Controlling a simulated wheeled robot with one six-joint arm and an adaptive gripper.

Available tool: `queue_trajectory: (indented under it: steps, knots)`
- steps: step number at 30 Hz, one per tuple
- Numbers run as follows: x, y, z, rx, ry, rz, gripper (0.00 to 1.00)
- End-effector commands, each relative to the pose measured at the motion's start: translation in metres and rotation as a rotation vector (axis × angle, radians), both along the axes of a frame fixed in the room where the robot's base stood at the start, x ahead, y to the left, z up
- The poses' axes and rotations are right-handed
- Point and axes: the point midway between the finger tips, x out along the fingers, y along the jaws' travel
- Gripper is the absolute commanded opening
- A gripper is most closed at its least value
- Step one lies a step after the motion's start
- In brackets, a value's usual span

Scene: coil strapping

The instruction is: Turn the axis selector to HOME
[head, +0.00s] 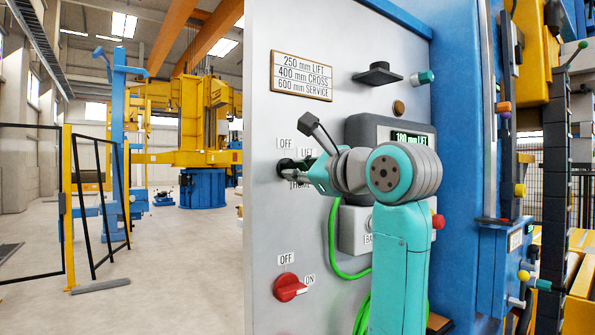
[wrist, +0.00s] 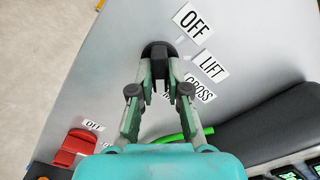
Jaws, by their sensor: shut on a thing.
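The axis selector is a black rotary knob (head: 284,167) on the grey panel, with labels fanned around its right side. It also shows in the wrist view (wrist: 157,50). OFF (wrist: 194,20), LIFT (wrist: 211,66) and CROSS (wrist: 200,90) are readable there; a further label below CROSS is mostly hidden by a finger. My gripper (wrist: 157,82) is shut on the knob, one finger on each side of its grip. It shows from the side in the head view (head: 306,172). The fingers cover the pointer, so I cannot tell its setting.
A display (head: 410,138) reads 180 mm LIFT. A plate (head: 301,76) lists 250 mm LIFT, 400 mm CROSS, 600 mm SERVICE. A red OFF/ON switch (head: 290,288) sits below. A green cable (head: 335,240) hangs near my arm. Open floor lies left of the panel.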

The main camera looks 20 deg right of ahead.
Motion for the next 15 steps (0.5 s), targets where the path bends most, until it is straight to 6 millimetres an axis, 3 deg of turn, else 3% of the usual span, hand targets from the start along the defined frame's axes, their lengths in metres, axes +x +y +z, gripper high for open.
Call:
queue_trajectory:
  steps: [2,3,5,15]
  knots:
    - [0.0006,-0.0004,-0.0023,0.000,0.007,-0.001,0.00]
    - [0.0006,-0.0005,-0.0024,0.000,0.007,-0.001,0.25]
    - [0.0006,-0.0004,-0.0022,-0.001,0.006,0.000,0.40]
    - [-0.0015,-0.0009,-0.0006,-0.001,0.002,-0.001,0.41]
